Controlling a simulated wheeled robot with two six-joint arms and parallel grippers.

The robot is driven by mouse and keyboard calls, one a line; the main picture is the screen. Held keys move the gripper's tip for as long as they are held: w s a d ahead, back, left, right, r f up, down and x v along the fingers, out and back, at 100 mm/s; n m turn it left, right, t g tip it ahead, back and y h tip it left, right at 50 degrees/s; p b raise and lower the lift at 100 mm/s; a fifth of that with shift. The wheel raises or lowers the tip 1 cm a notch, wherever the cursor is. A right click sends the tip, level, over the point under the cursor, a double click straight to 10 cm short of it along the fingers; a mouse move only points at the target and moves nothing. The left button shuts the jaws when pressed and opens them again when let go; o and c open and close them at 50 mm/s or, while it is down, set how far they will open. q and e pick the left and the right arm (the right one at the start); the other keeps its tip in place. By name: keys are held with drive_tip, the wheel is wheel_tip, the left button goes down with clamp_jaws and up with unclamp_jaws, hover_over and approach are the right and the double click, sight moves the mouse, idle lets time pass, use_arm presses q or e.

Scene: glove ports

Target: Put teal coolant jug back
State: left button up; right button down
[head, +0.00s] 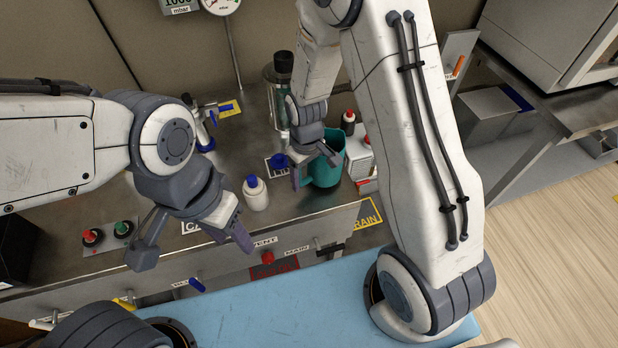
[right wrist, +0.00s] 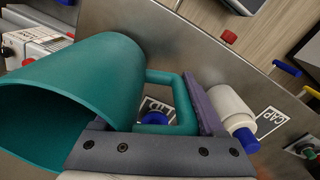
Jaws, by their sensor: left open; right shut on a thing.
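The teal coolant jug (head: 328,166) is on or just above the steel bench, beside white containers; I cannot tell whether its base touches. Its open mouth and squared handle show in the right wrist view (right wrist: 95,80). My right gripper (head: 315,166) is shut on the jug at its handle side. My left gripper (head: 194,246) is open and empty over the bench's front edge, left of the jug.
A white bottle with a blue cap (head: 256,196) stands between my grippers. A blue cap (head: 278,161) sits on a label left of the jug. A glass vessel (head: 277,90) stands behind. Valve labels line the front edge.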

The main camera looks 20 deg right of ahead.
drive_tip(key=shift+f, duration=0.85)
